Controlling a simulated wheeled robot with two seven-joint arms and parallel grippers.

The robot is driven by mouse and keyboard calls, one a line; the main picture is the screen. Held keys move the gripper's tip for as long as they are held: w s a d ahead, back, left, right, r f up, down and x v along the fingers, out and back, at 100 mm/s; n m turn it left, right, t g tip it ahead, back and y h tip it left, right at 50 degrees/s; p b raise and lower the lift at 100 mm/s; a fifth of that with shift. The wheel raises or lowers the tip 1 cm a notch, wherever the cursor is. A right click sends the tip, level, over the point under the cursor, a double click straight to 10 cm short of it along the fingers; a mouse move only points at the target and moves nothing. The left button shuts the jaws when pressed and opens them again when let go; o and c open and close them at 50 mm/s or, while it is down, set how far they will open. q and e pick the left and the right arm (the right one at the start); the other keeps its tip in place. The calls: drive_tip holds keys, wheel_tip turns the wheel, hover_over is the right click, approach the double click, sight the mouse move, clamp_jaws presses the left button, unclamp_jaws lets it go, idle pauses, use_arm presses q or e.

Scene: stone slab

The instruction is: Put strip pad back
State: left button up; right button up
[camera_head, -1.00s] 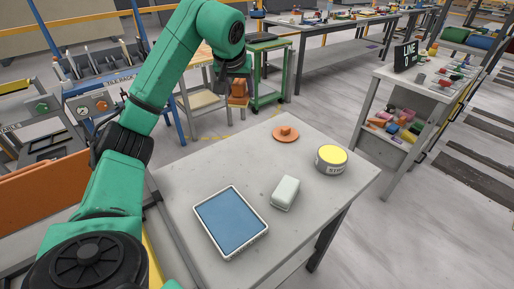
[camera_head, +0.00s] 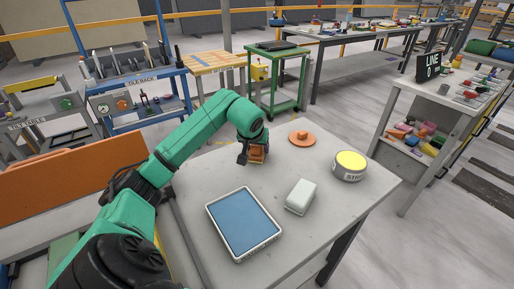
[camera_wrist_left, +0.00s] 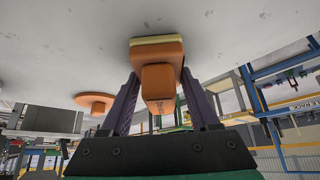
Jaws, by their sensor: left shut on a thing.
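The strip pad (camera_head: 258,153) is an orange block with a raised grip. In the left wrist view it (camera_wrist_left: 157,52) shows a pale yellow layer on the side facing the slab. My left gripper (camera_head: 252,158) is shut on its orange grip, with a purple finger on each side. The pad is at the far left part of the stone slab (camera_head: 200,180), at or just above the surface; I cannot tell whether it touches. A tin with a yellow lid (camera_head: 350,162), its label partly readable as "STRI", stands at the right. My right gripper is not in view.
An orange disc with a knob (camera_head: 302,139) lies right of the pad; it also shows in the left wrist view (camera_wrist_left: 96,102). A whitish block (camera_head: 300,197) and a white-rimmed blue tray (camera_head: 243,224) lie nearer. The slab between them is clear.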

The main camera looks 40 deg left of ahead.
use_arm(q)
drive_tip(key=o, duration=1.2)
drive_tip(key=shift+f, duration=0.1)
drive_tip(key=shift+r, duration=0.25)
drive_tip(key=v, duration=1.2)
drive_tip(key=shift+f, duration=0.1)
